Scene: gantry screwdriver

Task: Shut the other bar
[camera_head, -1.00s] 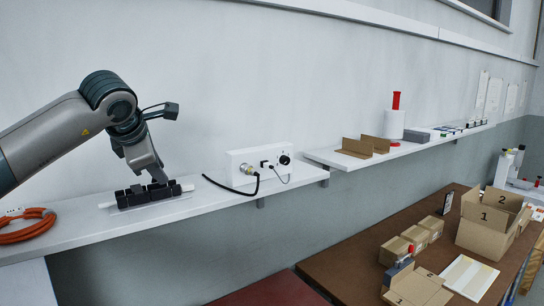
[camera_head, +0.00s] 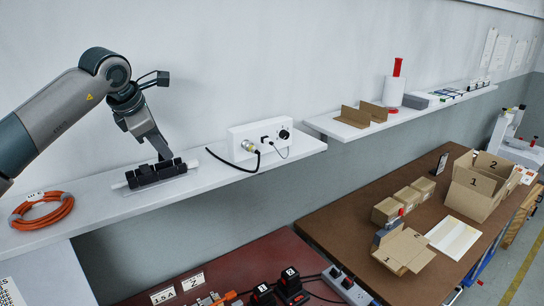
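A black fixture (camera_head: 148,176) made of several dark blocks in a row sits on a pale base at the left part of the white wall shelf. It is small in the view, so I cannot tell which of its bars stand open or shut. My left gripper (camera_head: 162,153) points down from above, its tip at the back of the fixture's middle, touching it or very close. The gripper shows edge-on, so the gap between its fingers is hidden. My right gripper is out of view.
A white box (camera_head: 240,136) with a knob and black cables stands on the shelf to the right of the fixture. An orange coiled cable (camera_head: 40,212) lies to the left. Brown and red tables below hold cardboard boxes (camera_head: 475,200) and black-and-red tools (camera_head: 290,284).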

